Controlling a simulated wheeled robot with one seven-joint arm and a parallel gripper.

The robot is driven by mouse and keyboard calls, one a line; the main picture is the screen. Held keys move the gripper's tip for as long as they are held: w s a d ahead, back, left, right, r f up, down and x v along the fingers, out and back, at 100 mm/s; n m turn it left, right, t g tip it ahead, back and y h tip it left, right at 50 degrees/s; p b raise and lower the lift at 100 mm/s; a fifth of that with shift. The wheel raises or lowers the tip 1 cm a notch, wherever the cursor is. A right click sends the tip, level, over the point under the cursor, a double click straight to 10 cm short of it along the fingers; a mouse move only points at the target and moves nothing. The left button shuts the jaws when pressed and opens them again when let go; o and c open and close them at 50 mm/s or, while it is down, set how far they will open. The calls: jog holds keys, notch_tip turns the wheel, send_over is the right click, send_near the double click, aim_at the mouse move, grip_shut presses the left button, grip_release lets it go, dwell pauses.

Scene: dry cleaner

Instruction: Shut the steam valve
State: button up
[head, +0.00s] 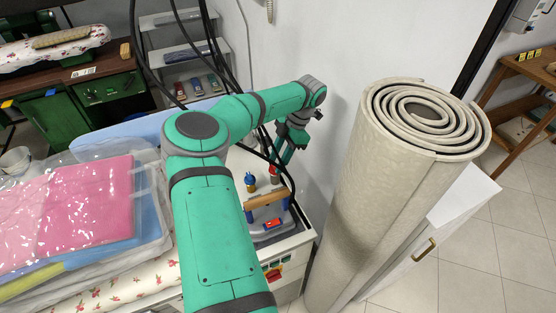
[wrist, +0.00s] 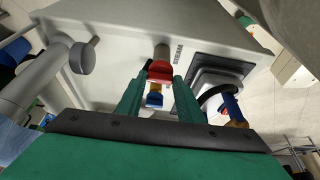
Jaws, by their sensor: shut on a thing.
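The steam valve has a red handle (wrist: 159,71) on a grey stem at the steam unit's light housing, beside a small printed label. In the wrist view the handle lies between the green fingertips of my gripper (wrist: 158,82), which is shut on it. In the head view the red top of the valve (head: 274,171) shows just below my gripper (head: 281,157). My arm and black cables partly cover this area.
An iron with a wooden handle (head: 268,199) stands close by on the white unit. A blue-topped fitting (head: 250,182) is left of the valve. A tall rolled carpet (head: 350,210) stands to the right. Bagged pink laundry (head: 85,205) lies at left.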

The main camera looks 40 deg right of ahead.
jog(key=shift+d, duration=0.1)
jog(key=o, duration=1.1)
jog(key=v, duration=1)
jog(key=shift+d+r, duration=0.1)
jog(key=shift+r, duration=0.3)
